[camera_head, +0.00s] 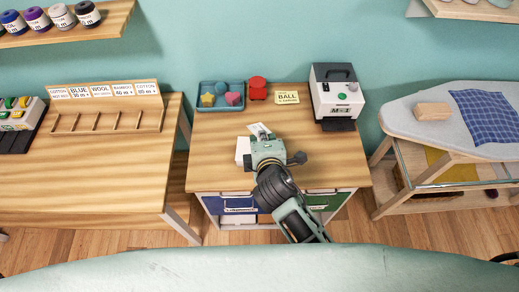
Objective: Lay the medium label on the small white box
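A small white box (243,150) sits on the middle wooden table, just left of my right gripper, which hides part of it. A small white piece with a dark mark, apparently a label (257,128), shows at the far end of my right gripper (262,136). It looks tilted against the table edges. Its size and print are too small to tell. The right gripper reaches over the table from the front, and its fingers are mostly hidden by its own body. Whether they are shut on the label cannot be seen. My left gripper is not in view.
A label machine (336,92) stands at the table's back right. A blue tray (221,109) of coloured shapes, a red object (257,87) and a yellow BALL card (288,97) are at the back. The table's left front and right front are clear. An ironing board (397,119) stands right.

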